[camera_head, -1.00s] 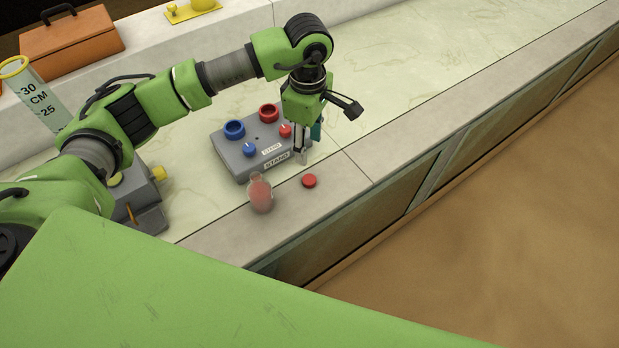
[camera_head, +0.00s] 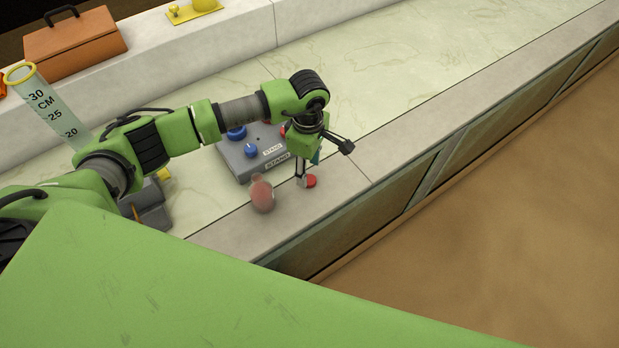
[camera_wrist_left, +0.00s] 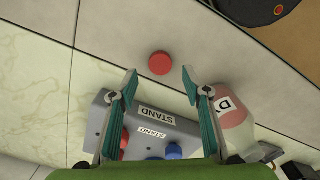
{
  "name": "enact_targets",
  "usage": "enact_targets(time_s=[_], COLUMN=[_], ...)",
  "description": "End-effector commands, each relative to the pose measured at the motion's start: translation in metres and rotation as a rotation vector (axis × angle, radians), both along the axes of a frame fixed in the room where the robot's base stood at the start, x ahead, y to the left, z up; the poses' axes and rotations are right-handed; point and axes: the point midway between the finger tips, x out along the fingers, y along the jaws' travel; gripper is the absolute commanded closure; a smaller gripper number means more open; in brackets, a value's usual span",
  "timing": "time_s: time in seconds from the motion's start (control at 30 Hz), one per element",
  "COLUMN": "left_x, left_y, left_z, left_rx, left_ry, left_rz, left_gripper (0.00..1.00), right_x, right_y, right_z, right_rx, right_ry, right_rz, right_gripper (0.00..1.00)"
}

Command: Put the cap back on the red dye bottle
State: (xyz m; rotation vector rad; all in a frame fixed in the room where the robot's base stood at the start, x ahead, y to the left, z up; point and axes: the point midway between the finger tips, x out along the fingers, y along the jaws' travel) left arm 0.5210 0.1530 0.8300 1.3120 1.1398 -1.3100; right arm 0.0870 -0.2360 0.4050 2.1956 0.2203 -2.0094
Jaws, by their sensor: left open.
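The red cap (camera_head: 311,181) lies on the pale counter ledge, to the right of the red dye bottle (camera_head: 262,194), which stands upright and has no cap on it. My left gripper (camera_head: 303,182) is open and pointing down, right by the cap in the head view. In the left wrist view the cap (camera_wrist_left: 160,63) shows just beyond the two fingertips (camera_wrist_left: 159,70), near the middle of the gap. The bottle (camera_wrist_left: 237,115) is beside the right finger there, with part of its label showing. My right gripper is not in view.
A grey stand (camera_head: 241,164) with blue and red fittings sits behind the bottle, partly hidden by my arm. A clear measuring cylinder (camera_head: 50,106), an orange box (camera_head: 75,45) and a yellow object (camera_head: 193,11) are farther back. The counter to the right is clear.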

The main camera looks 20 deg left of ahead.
Motion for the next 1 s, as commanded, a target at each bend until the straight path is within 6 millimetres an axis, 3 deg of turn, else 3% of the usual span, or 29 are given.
enact_targets(time_s=[0.1, 0.27, 0.63, 0.77, 1.0], left_x=[-0.002, -0.001, -0.001, -0.001, -0.001], left_y=[0.001, 0.001, 0.001, 0.001, 0.001], left_z=[-0.016, -0.035, -0.037, -0.037, -0.037], left_rx=[0.0, -0.001, -0.001, -0.001, -0.001], left_ry=[0.006, 0.003, 0.001, 0.001, 0.001], left_rz=[0.002, 0.001, 0.0, 0.0, 0.0], left_gripper=[0.56, 0.56, 0.56, 0.84, 0.84], right_x=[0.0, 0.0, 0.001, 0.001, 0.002], right_y=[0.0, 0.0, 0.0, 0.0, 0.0], right_z=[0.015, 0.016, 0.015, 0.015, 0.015], right_rx=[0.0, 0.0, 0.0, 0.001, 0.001], right_ry=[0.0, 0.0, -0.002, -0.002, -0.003], right_rz=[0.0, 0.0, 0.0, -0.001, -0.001], right_gripper=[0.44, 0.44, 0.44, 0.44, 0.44])
